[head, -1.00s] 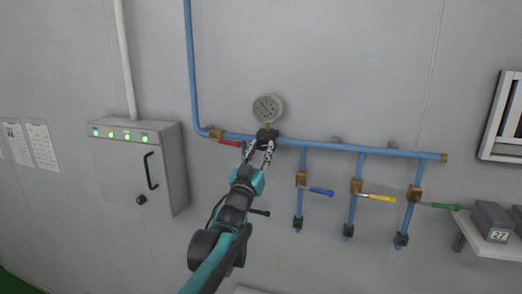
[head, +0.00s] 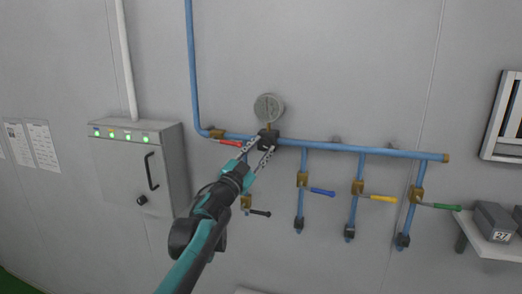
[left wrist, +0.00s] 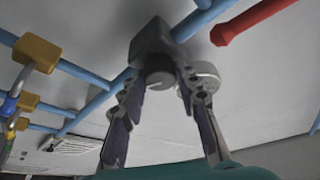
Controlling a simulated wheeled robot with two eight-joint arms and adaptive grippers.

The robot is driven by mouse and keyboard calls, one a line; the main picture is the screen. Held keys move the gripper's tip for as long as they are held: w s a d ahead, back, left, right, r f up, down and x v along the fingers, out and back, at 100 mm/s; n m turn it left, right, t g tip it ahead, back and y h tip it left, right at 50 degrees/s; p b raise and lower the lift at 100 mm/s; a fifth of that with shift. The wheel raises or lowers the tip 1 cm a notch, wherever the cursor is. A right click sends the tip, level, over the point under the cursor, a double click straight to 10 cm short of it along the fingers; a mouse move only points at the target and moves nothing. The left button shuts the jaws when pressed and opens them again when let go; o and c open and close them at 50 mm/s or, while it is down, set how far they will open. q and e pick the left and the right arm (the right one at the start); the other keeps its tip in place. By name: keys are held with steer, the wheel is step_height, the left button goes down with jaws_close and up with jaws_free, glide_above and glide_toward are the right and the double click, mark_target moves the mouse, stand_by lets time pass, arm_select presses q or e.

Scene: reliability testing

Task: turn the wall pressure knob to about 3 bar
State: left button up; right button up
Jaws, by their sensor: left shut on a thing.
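The round grey pressure gauge (head: 268,107) stands on the blue pipe on the wall. Its needle is too small to read. The dark pressure knob (head: 268,134) sits just below it at the pipe. My left gripper (head: 265,143) reaches up from below left with its fingers on either side of the knob. In the left wrist view the rounded knob (left wrist: 160,76) is between the fingertips (left wrist: 163,84), and the gauge (left wrist: 205,76) is partly behind the right finger. The left gripper is shut on the knob. My right gripper does not show.
A red valve handle (head: 230,142) is close left of the knob. Blue (head: 322,192), yellow (head: 383,198) and green (head: 440,205) handles hang on pipe branches to the right. A grey control box (head: 140,170) is on the left wall. A shelf (head: 495,247) is at right.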

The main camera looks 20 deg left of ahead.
arm_select(q)
steer(key=shift+m+h, duration=0.3)
steer(key=shift+m, duration=0.4)
steer(key=o, duration=1.2)
steer(key=shift+c, duration=0.2)
steer(key=v, duration=1.2)
steer(key=shift+r, duration=0.25)
